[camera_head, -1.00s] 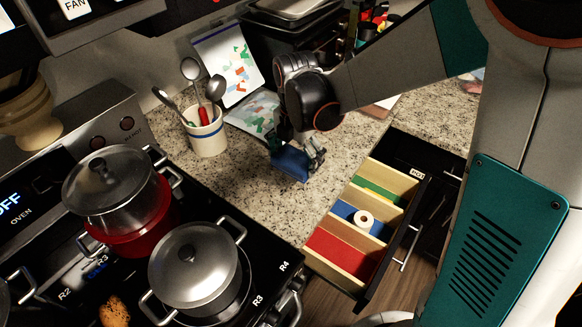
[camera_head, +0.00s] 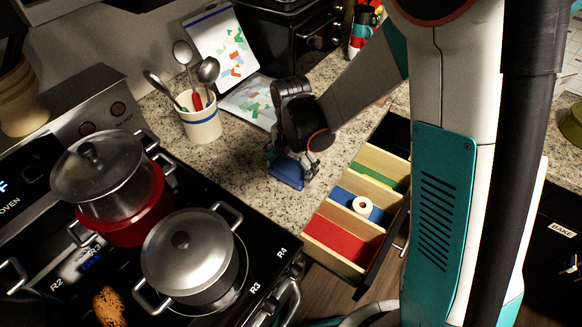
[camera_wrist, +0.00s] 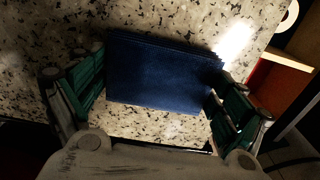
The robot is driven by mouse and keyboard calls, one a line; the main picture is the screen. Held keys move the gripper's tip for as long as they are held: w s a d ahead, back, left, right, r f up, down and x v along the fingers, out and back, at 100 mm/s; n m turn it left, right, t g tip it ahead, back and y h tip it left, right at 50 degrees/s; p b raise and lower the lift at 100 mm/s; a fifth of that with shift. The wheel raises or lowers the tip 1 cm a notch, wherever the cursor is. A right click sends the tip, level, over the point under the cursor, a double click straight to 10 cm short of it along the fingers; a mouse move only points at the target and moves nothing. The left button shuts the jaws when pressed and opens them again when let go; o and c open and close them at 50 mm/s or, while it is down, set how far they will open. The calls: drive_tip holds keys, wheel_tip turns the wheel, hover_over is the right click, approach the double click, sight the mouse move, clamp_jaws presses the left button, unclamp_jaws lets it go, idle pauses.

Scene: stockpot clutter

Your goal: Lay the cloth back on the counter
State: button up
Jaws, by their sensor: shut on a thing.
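The blue folded cloth (camera_head: 287,172) is at my gripper, over the speckled counter (camera_head: 235,172) between the stove and the open drawer.
An open drawer (camera_head: 318,243) with coloured compartments and a white roll (camera_head: 362,206) is right of the cloth. A utensil crock (camera_head: 202,122) stands behind left. Two lidded pots, one silver (camera_head: 185,255) and one on red (camera_head: 125,222), stand on the stove. Bare counter surrounds the cloth.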

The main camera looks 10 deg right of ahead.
sight(291, 167)
drive_tip(key=shift+f, duration=0.1)
drive_tip(key=o, duration=0.7)
wheel_tip(291, 167, up, 12)
drive_tip(key=p, duration=0.3)
drive_tip(key=shift+s+d+r+m+t, duration=1.2)
drive_tip(key=shift+s+d+r+m, duration=1.05)
drive_tip(key=shift+m, duration=2.25)
drive_tip(key=shift+s+d+r+m+t, duration=1.55)
drive_tip(key=shift+s+m, duration=1.3)
drive_tip(key=shift+m, duration=1.65)
drive_tip(key=shift+s+d+r+m+t, duration=0.85)
drive_tip(key=shift+s+d+r+m, duration=1.1)
drive_tip(key=shift+m, duration=2.55)
drive_tip(key=shift+s+a+r, duration=0.3)
drive_tip(key=shift+s+a, duration=0.2)
drive_tip(key=shift+s, duration=0.1)
